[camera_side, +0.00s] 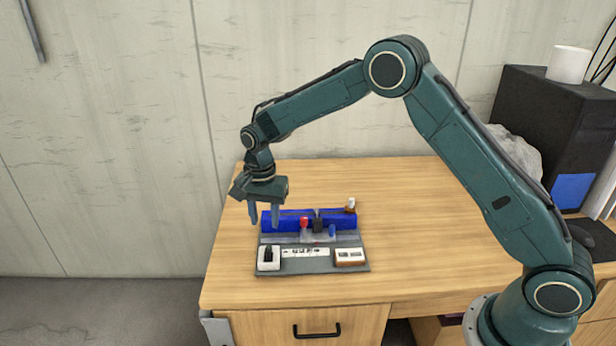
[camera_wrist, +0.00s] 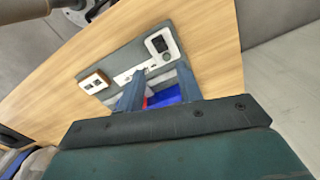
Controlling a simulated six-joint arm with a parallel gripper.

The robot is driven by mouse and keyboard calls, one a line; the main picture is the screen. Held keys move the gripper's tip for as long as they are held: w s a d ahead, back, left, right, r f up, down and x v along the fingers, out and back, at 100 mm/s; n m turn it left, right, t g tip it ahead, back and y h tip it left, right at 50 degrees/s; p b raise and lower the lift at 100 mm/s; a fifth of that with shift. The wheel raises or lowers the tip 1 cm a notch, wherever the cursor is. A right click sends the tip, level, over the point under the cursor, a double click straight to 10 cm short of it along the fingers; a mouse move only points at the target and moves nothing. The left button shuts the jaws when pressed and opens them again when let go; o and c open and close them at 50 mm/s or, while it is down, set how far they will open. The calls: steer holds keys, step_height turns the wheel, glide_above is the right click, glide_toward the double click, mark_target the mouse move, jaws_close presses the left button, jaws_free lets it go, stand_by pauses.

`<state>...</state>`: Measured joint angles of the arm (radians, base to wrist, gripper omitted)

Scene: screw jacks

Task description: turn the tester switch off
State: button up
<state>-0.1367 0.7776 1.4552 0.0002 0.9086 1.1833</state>
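The tester (camera_side: 313,265) is a grey base on the wooden desk, with a long blue block (camera_side: 285,222) along its back. A white switch plate with a dark lever (camera_side: 268,259) sits at its front left corner. It shows at the top of the wrist view (camera_wrist: 161,44). Whether the switch is on or off is too small to tell. A brown-framed white unit with dark windows (camera_side: 350,257) sits at the front right. My gripper (camera_side: 265,223) is open and empty, fingers down, near the tester's back left. Its fingers partly cover the tester in the wrist view (camera_wrist: 160,71).
Red (camera_side: 304,222), black (camera_side: 318,226) and blue (camera_side: 332,231) parts stand mid-tester. A small white-topped piece (camera_side: 350,204) rises at the back right. A black box (camera_side: 540,130) stands at the far right.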

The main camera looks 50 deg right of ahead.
mark_target(268, 251)
step_height(268, 251, down, 10)
steer(key=shift+r, duration=0.15)
stand_by(0.3)
jaws_close()
